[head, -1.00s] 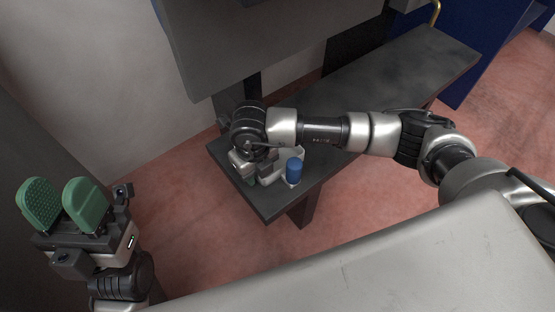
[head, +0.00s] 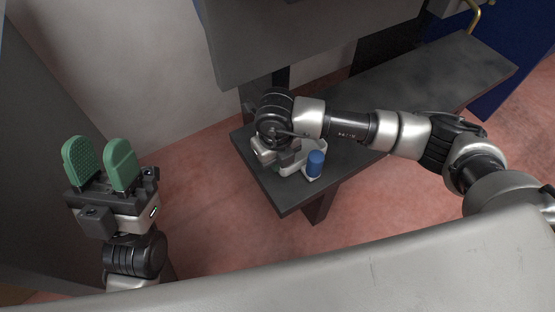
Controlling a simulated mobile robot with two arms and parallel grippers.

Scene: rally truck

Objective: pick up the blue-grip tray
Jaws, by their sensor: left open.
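The tray (head: 299,170) is a small white piece with an upright blue grip (head: 315,163) at its right end. It lies on the near left end of the dark bench. My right gripper (head: 279,157) points down at the tray's left end. Its fingers are hidden behind its own body and wrist, so I cannot tell whether it holds the tray. My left gripper (head: 100,158) is at the far left, away from the bench. Its two green finger pads point up and stand apart with nothing between them.
The dark bench (head: 430,84) runs back to the right, and its visible top beyond my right arm is clear. A grey panel (head: 310,40) overhangs the bench's back side. A pale grey surface (head: 400,265) fills the lower foreground. Reddish floor (head: 215,210) lies between.

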